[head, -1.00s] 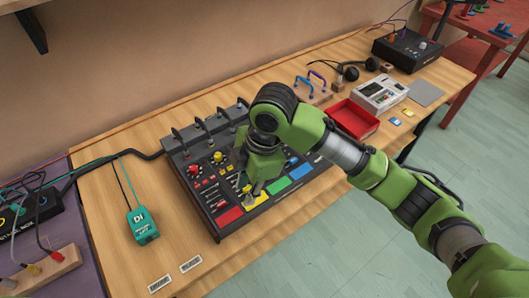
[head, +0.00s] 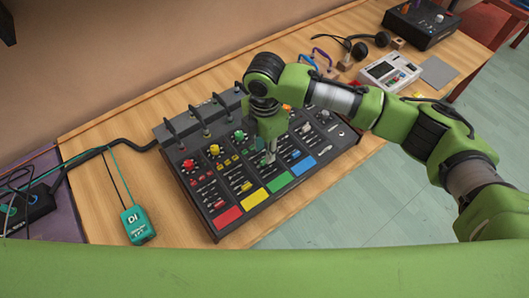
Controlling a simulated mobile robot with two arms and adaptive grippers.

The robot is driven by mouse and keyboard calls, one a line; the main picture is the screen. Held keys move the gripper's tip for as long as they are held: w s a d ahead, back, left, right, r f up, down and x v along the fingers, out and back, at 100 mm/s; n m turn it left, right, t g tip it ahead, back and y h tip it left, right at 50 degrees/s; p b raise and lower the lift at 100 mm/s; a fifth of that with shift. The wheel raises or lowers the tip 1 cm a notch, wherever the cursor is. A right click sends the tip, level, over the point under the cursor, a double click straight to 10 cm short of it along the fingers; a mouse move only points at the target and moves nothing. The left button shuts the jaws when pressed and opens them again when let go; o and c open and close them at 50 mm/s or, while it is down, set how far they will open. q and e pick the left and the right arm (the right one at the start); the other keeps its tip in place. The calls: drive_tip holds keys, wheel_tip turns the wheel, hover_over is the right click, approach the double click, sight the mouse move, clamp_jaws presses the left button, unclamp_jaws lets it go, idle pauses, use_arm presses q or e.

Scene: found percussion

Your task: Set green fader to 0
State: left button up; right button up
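The black mixer (head: 207,190) lies on the wooden table, with colour-coded columns of knobs, faders and pads. A green knob (head: 239,135) and a green pad (head: 280,181) mark the green column. My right gripper (head: 269,158) points down over this column, just above the green pad. Its fingertips are close to the panel. Whether they touch the green fader cannot be told, as the gripper covers that spot and the fader's cap is not clear. The fingers' opening is too small to make out. My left gripper is not in view.
A teal DI box (head: 137,225) with cables lies left of the mixer. A white device (head: 390,73), headphones (head: 359,50) and a black box (head: 421,22) are at the back right. A green part of mine crosses the bottom.

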sight(261, 158)
wheel_tip(261, 158, down, 3)
drive_tip(key=shift+s+r, duration=0.1)
drive_tip(key=shift+r, duration=0.1)
drive_tip(key=shift+f, duration=0.7)
clamp_jaws()
drive_tip(key=shift+w+a+r+p, duration=0.15)
drive_tip(key=shift+w+a+p, duration=0.25)
drive_tip(key=shift+p, duration=0.1)
drive_tip(key=shift+w+a, duration=0.15)
drive_tip(key=shift+w, duration=0.15)
drive_tip(key=shift+w+a+f, duration=0.15)
drive_tip(key=shift+w+f, duration=0.05)
drive_tip(key=shift+c, duration=1)
unclamp_jaws()
drive_tip(key=shift+s, duration=0.1)
drive_tip(key=shift+o, duration=1)
drive_tip(key=shift+s+d+r, duration=0.1)
drive_tip(key=shift+d, duration=0.1)
drive_tip(key=shift+a+r, duration=0.1)
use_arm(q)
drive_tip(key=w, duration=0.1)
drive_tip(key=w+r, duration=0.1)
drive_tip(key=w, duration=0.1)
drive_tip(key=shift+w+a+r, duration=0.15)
use_arm(e)
wheel_tip(261, 158, up, 12)
